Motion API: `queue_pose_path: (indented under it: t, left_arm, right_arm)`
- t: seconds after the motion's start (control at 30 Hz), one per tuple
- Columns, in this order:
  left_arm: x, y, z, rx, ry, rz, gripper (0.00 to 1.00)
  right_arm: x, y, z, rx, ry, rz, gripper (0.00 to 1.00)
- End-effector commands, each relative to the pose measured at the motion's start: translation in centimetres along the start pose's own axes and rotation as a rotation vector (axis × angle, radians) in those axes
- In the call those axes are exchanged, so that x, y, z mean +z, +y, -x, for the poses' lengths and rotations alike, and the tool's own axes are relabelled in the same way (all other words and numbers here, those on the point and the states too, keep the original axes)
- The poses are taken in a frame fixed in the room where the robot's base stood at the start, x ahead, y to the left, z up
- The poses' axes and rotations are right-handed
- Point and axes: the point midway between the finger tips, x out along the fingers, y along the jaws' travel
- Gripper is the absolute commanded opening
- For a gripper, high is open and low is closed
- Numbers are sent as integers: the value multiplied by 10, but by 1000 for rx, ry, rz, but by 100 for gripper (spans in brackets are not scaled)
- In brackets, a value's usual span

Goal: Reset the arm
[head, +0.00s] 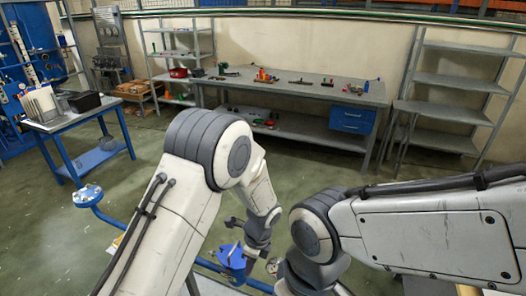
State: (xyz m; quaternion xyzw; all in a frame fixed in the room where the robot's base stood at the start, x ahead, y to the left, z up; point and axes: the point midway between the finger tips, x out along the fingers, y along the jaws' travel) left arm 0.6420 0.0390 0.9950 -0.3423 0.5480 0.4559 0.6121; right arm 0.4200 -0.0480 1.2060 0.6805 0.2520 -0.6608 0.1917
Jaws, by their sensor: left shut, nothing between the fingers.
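My left arm rises from the bottom, bends at a high elbow, and its forearm drops toward the centre. The right gripper is out of the frame.
A grey workbench (290,88) with tools and blue drawers (351,119) stands at the back wall. Empty shelves (455,82) stand at the right. A blue-framed table (75,115) with a black bin (84,101) is at the left.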

Motion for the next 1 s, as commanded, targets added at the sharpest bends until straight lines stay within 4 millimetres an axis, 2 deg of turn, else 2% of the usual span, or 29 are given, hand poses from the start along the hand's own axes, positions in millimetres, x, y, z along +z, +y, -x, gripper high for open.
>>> queue_pose_path:
  t: [0.17,0.23,0.4,0.5,0.6,0.73,0.83,1.0]
  left_arm:
    - [-11,25,49,-31,31,240,0]
    - [-16,43,71,-40,54,373,0]
    - [-30,102,115,-39,129,710,0]
    - [-36,139,130,-21,178,897,0]
    - [-41,173,138,4,224,1057,0]
    - [-45,205,140,40,265,1203,0]
    - [-46,218,141,59,281,1266,0]
    - [-47,224,141,68,287,1295,0]
  right_arm:
    - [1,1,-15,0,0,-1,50]
    - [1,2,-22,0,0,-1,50]
    - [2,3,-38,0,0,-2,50]
    - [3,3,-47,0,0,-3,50]
    - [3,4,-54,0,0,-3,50]
    - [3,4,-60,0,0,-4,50]
    - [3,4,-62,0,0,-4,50]
    - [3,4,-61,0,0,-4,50]
